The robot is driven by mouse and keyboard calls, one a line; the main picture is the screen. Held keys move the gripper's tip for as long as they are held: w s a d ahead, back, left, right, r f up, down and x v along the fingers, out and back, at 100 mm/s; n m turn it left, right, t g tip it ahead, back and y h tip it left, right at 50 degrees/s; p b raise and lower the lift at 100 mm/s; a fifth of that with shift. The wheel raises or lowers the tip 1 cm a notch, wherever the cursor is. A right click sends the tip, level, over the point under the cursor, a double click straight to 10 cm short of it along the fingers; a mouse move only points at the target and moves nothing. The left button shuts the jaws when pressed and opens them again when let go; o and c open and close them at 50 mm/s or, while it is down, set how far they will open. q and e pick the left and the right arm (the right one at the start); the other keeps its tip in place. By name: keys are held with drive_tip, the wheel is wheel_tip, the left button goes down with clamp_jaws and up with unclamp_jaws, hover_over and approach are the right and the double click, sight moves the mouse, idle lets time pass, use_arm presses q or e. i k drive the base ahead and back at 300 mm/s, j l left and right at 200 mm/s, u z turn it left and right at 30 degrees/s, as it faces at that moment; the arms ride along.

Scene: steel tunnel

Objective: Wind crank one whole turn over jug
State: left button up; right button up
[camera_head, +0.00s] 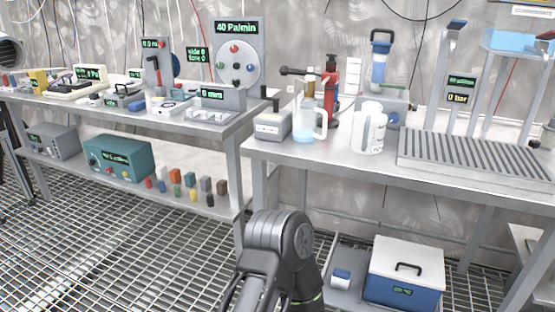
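A red upright pump-like device (331,92) stands on the right-hand table, towards its left end. A dark horizontal arm with a knob, which looks like the crank (294,71), sticks out to the left from its top. A clear jug with bluish liquid (307,124) stands just left of the red device, below the dark arm. A white jug with a handle (368,130) stands further right. One of my dark arms shows at the bottom centre, in front of the tables. Neither gripper can be made out.
A grey box (272,125) stands left of the clear jug. A blue-topped filter unit (380,60) is behind the white jug. A slatted grey tray (480,158) fills the table's right. A blue-and-white cooler (405,272) sits below. The left table (215,131) carries instruments.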

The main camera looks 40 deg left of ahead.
sight(264, 96)
drive_tip(key=u, duration=1.55)
drive_tip(key=i+l, duration=0.2)
drive_tip(key=i, duration=0.25)
